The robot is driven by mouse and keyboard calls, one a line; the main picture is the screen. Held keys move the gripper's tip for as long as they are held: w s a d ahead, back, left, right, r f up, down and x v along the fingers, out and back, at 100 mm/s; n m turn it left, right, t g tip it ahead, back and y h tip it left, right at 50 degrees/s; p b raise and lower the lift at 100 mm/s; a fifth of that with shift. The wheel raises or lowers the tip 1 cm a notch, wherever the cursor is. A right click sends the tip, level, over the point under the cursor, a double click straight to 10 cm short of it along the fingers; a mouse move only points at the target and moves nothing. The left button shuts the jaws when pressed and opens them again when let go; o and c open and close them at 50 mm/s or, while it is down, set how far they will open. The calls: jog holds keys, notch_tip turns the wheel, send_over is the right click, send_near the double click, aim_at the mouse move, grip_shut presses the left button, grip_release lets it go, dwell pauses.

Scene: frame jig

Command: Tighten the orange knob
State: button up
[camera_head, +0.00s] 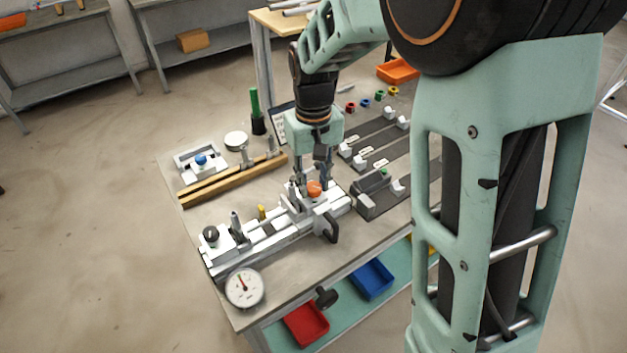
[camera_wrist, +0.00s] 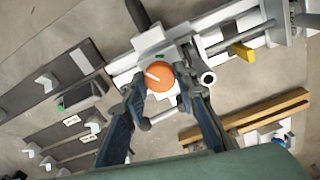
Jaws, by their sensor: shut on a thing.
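The orange knob (camera_head: 314,188) sits on top of a white clamp block on the frame jig (camera_head: 262,240). In the wrist view the orange knob (camera_wrist: 160,76) is round, with a white line across it pointing to the upper left. My gripper (camera_head: 313,184) reaches down over the jig from above. In the wrist view its two dark fingers (camera_wrist: 162,86) stand on either side of the knob and are shut on it. The underside of the knob is hidden.
A white dial gauge (camera_head: 244,288) is at the table's front left. Wooden bars (camera_head: 232,180) lie behind the jig, near a white fixture with a blue knob (camera_head: 200,159). Dark rails with white blocks (camera_head: 372,140) lie to the right. A black clamp handle (camera_head: 331,228) sits by the knob.

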aim_at(314, 186)
jog(key=m, duration=0.5)
jog(key=shift+m, duration=0.3)
jog(key=m, duration=0.5)
jog(key=shift+p, duration=0.35)
jog(key=shift+m, duration=0.3)
jog(key=o, duration=1.2)
jog(key=shift+c, duration=0.2)
jog(key=shift+r, duration=0.1)
notch_tip(314, 186, up, 12)
